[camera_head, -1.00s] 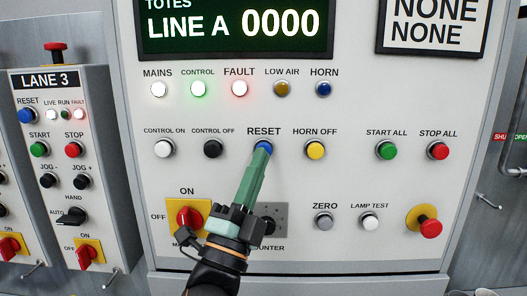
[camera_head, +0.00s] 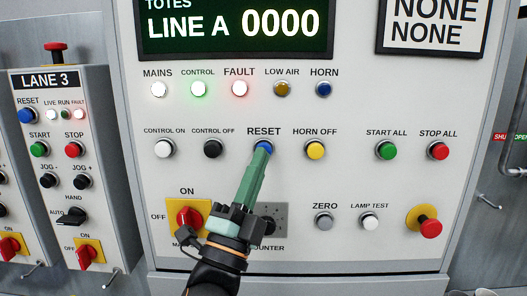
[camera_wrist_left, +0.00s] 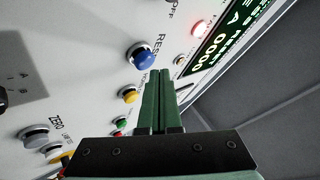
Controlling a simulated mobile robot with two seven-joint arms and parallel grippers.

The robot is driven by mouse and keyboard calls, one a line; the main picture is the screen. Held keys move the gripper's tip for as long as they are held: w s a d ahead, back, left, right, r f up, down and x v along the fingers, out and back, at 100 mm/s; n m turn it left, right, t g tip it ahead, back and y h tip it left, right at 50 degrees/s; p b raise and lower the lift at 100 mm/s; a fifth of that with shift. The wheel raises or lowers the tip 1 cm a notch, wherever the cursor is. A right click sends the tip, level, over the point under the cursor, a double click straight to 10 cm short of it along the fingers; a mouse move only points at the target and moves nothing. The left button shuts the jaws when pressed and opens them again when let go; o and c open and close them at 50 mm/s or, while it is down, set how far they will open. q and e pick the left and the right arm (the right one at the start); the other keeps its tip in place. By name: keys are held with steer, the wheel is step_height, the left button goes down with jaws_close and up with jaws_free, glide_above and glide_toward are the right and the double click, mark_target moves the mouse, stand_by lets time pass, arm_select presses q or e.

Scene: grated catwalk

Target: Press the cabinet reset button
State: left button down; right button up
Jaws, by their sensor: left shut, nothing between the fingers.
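The cabinet's blue reset button (camera_head: 264,148) sits under the label RESET in the head view, between the black CONTROL OFF button and the yellow HORN OFF button. My left gripper (camera_head: 262,152) is shut and empty, with its green fingers pointing up at the button. Its tips overlap the button's lower part in the head view. My right gripper is not in view.
The yellow HORN OFF button (camera_head: 315,150) and black CONTROL OFF button (camera_head: 212,149) flank the reset button. The FAULT lamp (camera_head: 239,89) glows red-white above. A red rotary switch (camera_head: 188,217) is at lower left. A LANE 3 box (camera_head: 58,160) with its own blue reset stands left.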

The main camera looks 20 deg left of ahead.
arm_select(q)
steer(key=shift+w+a, duration=0.1)
steer(key=shift+w, duration=0.2)
steer(key=shift+w+a, duration=0.25)
steer(key=shift+w, duration=0.55)
stand_by(0.9)
steer(key=shift+s, duration=0.15)
steer(key=shift+s+d, duration=0.2)
steer(key=shift+s, duration=0.35)
steer(key=shift+s+d, duration=0.15)
steer(key=shift+s, duration=0.35)
steer(key=s, duration=0.2)
steer(key=s+d, duration=0.1)
steer(key=s, duration=0.1)
steer(key=shift+s+d, duration=0.15)
steer(key=shift+s, duration=0.25)
stand_by(0.5)
